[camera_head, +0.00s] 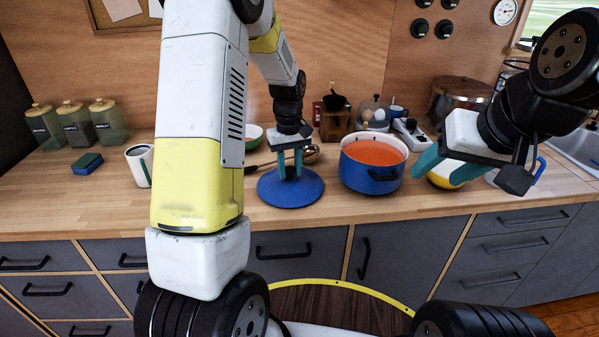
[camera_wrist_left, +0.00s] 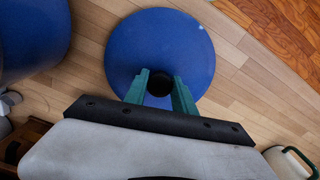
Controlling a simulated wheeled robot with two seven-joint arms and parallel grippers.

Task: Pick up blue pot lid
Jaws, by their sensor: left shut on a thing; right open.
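The blue pot lid (camera_head: 290,194) is a round blue disc with a dark knob, low over the wooden counter beside the blue pot. I cannot tell whether it touches the counter. My left gripper (camera_head: 290,172) comes down from above and is shut on the lid's knob. In the left wrist view the lid (camera_wrist_left: 150,45) lies beyond the green fingers (camera_wrist_left: 160,90), with the black knob between their tips. The blue pot (camera_head: 368,178) holds orange-red contents and stands open just right of the lid. My right gripper (camera_head: 428,160) is open and empty, right of the pot.
A ladle (camera_head: 308,153) lies behind the lid. A yellow bowl (camera_head: 443,178) is near my right gripper. The counter front left of the lid is clear.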

